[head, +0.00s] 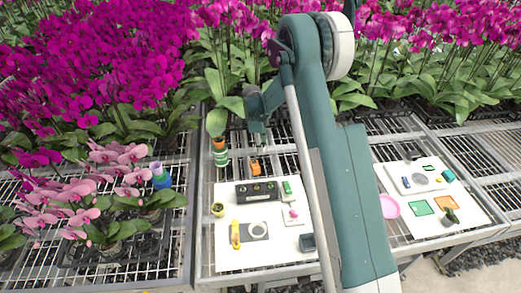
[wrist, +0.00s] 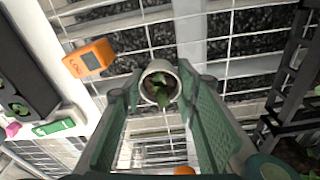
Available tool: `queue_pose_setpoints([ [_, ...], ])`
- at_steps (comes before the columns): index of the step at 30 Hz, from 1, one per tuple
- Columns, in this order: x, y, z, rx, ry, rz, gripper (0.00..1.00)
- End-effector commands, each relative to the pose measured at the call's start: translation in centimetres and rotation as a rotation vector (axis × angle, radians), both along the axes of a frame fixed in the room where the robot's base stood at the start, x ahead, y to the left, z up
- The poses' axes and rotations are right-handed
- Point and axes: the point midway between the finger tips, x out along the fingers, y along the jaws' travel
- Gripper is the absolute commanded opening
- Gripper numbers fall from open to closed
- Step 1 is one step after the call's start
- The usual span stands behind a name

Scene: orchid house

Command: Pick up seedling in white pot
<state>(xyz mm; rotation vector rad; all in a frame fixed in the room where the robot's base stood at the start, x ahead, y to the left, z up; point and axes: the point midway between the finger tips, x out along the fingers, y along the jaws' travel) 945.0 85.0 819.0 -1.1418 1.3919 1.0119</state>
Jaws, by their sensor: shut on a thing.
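The seedling (wrist: 159,88) shows green leaves inside a round white pot (wrist: 147,68) in the wrist view. The pot's open top faces the camera. My gripper (wrist: 168,86) is shut on the white pot, with one green finger on each side of it. Below the pot I see the wire bench, so it is held above the mesh. In the head view my gripper (head: 257,128) is over the back of the middle bench, and I cannot make out the held pot there.
An orange device (wrist: 89,58) lies near the white board (head: 228,255). A black tray (head: 243,197) with several small plants stands on that board. Stacked green and orange pots (head: 221,158) stand left of my gripper. Dense orchids (head: 110,65) crowd the back and left.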

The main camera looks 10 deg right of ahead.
Motion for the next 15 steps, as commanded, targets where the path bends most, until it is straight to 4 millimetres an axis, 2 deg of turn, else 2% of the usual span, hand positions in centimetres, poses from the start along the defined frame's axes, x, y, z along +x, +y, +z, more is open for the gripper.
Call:
queue_pose_setpoints([
  [9,-0.1,0.0,4.9,0.000,0.000,0.000,0.18],
  [15,-0.1,0.0,6.9,0.000,0.000,0.000,0.18],
])
